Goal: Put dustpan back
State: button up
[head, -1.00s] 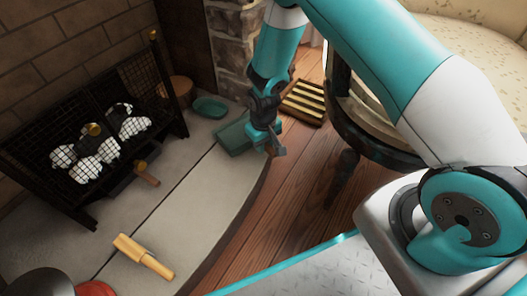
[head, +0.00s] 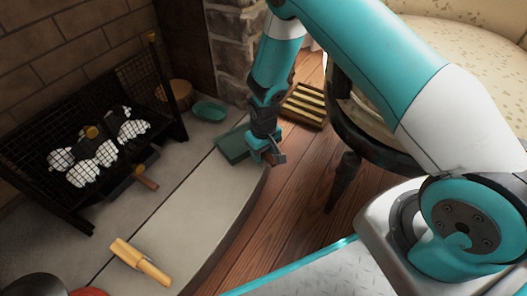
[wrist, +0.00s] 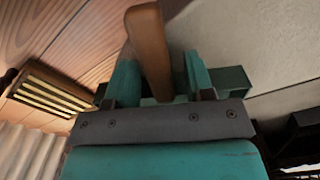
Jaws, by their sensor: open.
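The dustpan (head: 232,144) has a dark green-teal pan and lies on the pale stone hearth near its far right edge. My gripper (head: 268,150) is low over its right side and hides part of it. In the wrist view the brown wooden handle (wrist: 148,45) shows between the two teal fingers of my open gripper (wrist: 160,78). A piece of the green pan (wrist: 234,80) shows past the right finger. I cannot tell whether either finger touches the handle.
A black fire grate (head: 90,135) with black and white lumps stands at the left. A teal dish (head: 210,110) and a log (head: 178,94) lie behind. A light wooden tool (head: 140,262) lies in front. A slatted box (head: 303,104) and a dark-legged chair (head: 347,175) stand right.

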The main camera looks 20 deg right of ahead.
jog(key=s+a+r+n+y+p, duration=0.1)
jog(key=s+a+r+p, duration=0.1)
jog(key=r, duration=0.9)
jog(key=s+a+r+y+p, duration=0.1)
jog(key=s+r+p, duration=0.2)
jog(key=r, duration=0.8)
jog(key=s+a+r+n+p, duration=0.1)
jog(key=s+a+r+p, duration=0.1)
jog(key=r, duration=0.9)
jog(key=s+r+n+y, duration=0.1)
jog(key=s+r, duration=0.5)
jog(key=s, duration=0.2)
jog(key=s+r+n+y, duration=0.1)
jog(key=s+r, duration=0.5)
jog(key=s, duration=0.3)
jog(key=shift+s+a, duration=0.3)
jog(key=shift+a, duration=0.1)
